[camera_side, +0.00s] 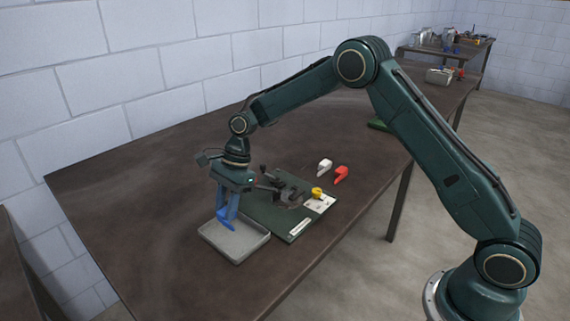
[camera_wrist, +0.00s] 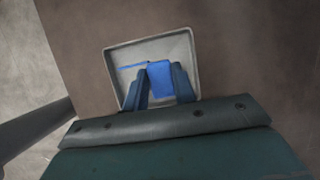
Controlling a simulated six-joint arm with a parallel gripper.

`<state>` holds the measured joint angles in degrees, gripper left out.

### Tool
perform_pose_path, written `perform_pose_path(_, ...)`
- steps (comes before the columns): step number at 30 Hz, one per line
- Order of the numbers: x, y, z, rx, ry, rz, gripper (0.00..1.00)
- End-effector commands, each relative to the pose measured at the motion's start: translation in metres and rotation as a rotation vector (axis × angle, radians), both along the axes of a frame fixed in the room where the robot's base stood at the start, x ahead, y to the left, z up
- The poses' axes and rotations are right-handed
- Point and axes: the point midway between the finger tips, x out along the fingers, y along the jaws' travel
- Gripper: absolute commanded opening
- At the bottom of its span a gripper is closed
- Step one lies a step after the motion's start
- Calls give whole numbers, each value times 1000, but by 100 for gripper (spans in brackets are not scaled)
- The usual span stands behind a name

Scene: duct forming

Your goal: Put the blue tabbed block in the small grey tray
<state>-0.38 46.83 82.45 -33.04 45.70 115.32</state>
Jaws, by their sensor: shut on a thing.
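The small grey tray (camera_side: 246,244) lies on the brown table at the near left, beside the green board. In the wrist view the tray (camera_wrist: 189,43) sits straight below my gripper. My gripper (camera_side: 227,216) points down over the tray's back-left part. It is shut on the blue tabbed block (camera_wrist: 160,82), which shows between the two fingers in the wrist view. The block (camera_side: 227,224) is within the tray's outline in the side view. I cannot tell whether it touches the tray floor. The fingers hide part of the block.
A dark green board (camera_side: 265,213) with a dark clamp-like fixture (camera_side: 285,193) is right of the tray. A yellow piece (camera_side: 317,192) sits on a white card there. A white piece (camera_side: 324,165) and a red piece (camera_side: 341,174) lie behind. The table's left part is clear.

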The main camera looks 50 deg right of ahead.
Motion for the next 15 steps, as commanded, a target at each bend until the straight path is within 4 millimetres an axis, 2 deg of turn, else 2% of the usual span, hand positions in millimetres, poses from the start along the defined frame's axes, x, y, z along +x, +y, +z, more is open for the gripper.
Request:
perform_pose_path(8, 0, 0, -5, 1, 0, 1, 4)
perform_pose_path(15, 0, 0, -29, 0, 1, 0, 4)
